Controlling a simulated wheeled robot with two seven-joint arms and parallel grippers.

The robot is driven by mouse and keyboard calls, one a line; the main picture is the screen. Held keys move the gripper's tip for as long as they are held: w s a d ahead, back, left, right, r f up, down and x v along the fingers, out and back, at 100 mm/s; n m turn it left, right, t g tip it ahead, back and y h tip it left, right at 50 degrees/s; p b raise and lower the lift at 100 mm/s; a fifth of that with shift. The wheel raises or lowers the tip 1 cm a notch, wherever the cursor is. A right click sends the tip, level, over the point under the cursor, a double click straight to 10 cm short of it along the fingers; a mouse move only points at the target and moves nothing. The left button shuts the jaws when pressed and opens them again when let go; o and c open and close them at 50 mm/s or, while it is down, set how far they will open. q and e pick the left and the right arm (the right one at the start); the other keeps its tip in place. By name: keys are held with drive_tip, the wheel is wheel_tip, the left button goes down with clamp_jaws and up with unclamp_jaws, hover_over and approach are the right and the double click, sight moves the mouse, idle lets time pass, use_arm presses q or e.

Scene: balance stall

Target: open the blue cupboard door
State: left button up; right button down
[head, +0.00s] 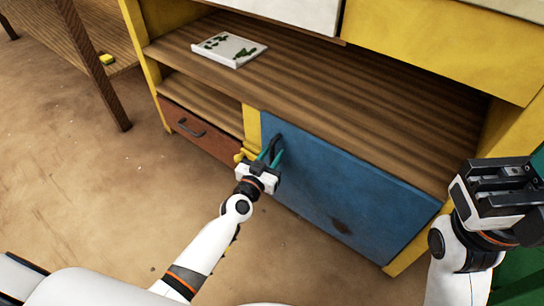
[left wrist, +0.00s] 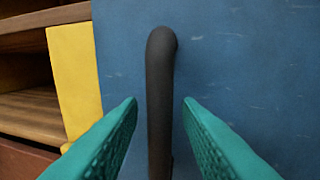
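The blue cupboard door (head: 335,195) fills the lower right of the wooden cabinet and looks shut. Its dark bar handle (head: 275,143) stands upright near the door's left edge. In the left wrist view the handle (left wrist: 160,100) runs down the middle, in front of the blue door (left wrist: 250,60). My left gripper (head: 270,157) is at the handle, with its teal fingers (left wrist: 160,108) open on either side of it and a gap on both sides. My right gripper (head: 500,187) is at the right edge of the head view, away from the door; its finger gap is unclear.
A brown drawer (head: 200,132) with a dark handle sits left of the door, under an open shelf (head: 205,100). A white tray (head: 229,49) with green pieces lies on the upper shelf. A wooden table (head: 85,50) stands at left. The floor before the cabinet is clear.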

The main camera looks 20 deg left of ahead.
use_arm(q)
drive_tip(key=shift+w, duration=0.25)
clamp_jaws()
drive_tip(key=shift+s, duration=0.1)
